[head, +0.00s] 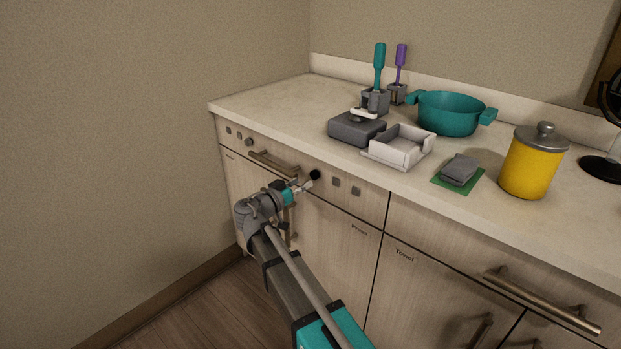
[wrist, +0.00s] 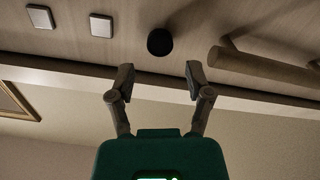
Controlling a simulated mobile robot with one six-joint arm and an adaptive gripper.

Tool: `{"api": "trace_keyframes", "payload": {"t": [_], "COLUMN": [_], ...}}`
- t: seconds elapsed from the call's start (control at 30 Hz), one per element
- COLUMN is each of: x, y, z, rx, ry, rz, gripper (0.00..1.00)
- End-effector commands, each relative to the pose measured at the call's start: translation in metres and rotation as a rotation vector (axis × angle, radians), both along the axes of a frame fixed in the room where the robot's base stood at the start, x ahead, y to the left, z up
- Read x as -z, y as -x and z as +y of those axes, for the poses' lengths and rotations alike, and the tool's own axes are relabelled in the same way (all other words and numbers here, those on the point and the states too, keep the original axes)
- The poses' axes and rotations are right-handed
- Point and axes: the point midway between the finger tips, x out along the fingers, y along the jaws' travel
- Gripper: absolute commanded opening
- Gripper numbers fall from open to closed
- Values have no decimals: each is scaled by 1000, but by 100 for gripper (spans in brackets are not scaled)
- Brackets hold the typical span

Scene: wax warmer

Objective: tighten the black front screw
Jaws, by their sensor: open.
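The black front screw (head: 315,174) is a small round black knob on the wooden front of the counter, just below the countertop edge. In the wrist view, the screw (wrist: 160,41) shows as a dark disc beyond the fingertips, roughly centred between them. My gripper (head: 308,184) is just in front of the panel, close beside the screw in the head view. In the wrist view, my gripper (wrist: 160,74) has its two fingers spread apart with nothing between them. The fingers appear apart from the screw; the exact gap in depth is hard to tell.
A bar handle (head: 273,165) sits left of the screw, and square grey buttons (head: 346,186) sit right of it. On the counter (head: 270,100) stand a grey box (head: 356,130), a white tray (head: 398,158), a teal pot (head: 448,115) and a yellow jar (head: 531,165).

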Motion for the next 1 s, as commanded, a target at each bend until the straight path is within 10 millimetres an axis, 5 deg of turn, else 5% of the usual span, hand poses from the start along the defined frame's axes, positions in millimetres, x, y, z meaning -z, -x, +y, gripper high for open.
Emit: {"api": "trace_keyframes", "payload": {"t": [1.0], "x": [0], "y": [-35], "z": [-26], "rx": [-2], "ry": [0], "rz": [0], "gripper": [66]}}
